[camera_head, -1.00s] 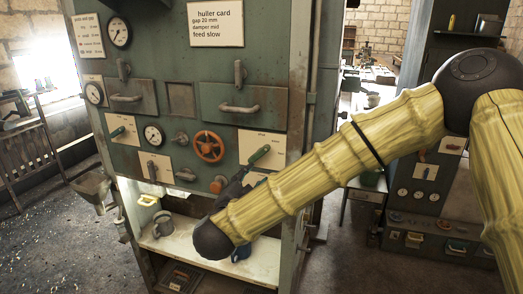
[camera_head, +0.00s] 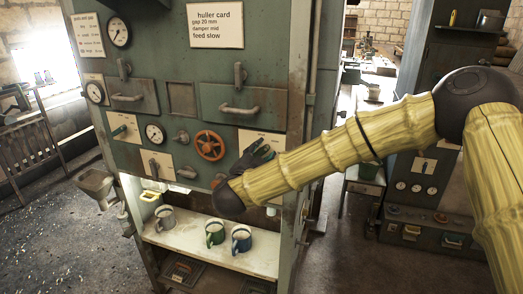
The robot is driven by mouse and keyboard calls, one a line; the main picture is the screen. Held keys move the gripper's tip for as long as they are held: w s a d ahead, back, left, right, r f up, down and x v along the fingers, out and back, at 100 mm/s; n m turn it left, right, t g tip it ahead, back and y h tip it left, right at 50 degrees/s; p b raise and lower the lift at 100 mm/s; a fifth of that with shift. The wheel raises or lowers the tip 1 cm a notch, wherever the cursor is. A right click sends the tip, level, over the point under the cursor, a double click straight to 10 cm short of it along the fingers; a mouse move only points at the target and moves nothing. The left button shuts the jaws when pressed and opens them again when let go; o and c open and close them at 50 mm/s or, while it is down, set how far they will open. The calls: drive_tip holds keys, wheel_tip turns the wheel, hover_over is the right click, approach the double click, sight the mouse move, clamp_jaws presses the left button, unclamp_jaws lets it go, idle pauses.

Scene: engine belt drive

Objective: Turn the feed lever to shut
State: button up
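A green-handled lever (camera_head: 263,150) sits on a pale plate (camera_head: 276,140) at the right of the green machine front. My gripper (camera_head: 250,159), dark grey, is at this lever and covers most of it. I cannot tell whether its fingers touch or grip the handle. Another green-handled lever (camera_head: 119,131) is on a plate at the left. A dark lever (camera_head: 153,168) stands on a lower plate. The labels on these plates are too small to read, so I cannot tell which is the feed lever. The card (camera_head: 215,25) reads "feed slow".
An orange handwheel (camera_head: 210,146) is just left of my gripper. Grey (camera_head: 165,219), green (camera_head: 215,233) and blue (camera_head: 241,241) mugs stand on the white shelf (camera_head: 190,240) below. A metal hopper (camera_head: 95,185) juts out at the left.

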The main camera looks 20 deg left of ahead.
drive_tip(key=shift+w, duration=0.2)
clamp_jaws()
idle(0.3)
drive_tip(key=n, duration=0.2)
drive_tip(key=n+p, duration=0.1)
drive_tip(key=shift+a+r+n, duration=0.3)
drive_tip(key=n, duration=0.1)
drive_tip(key=n+p, duration=0.1)
drive_tip(key=n, duration=0.3)
drive_tip(key=shift+a, duration=0.35)
drive_tip(key=shift+f+n, duration=0.1)
drive_tip(key=shift+n, duration=0.2)
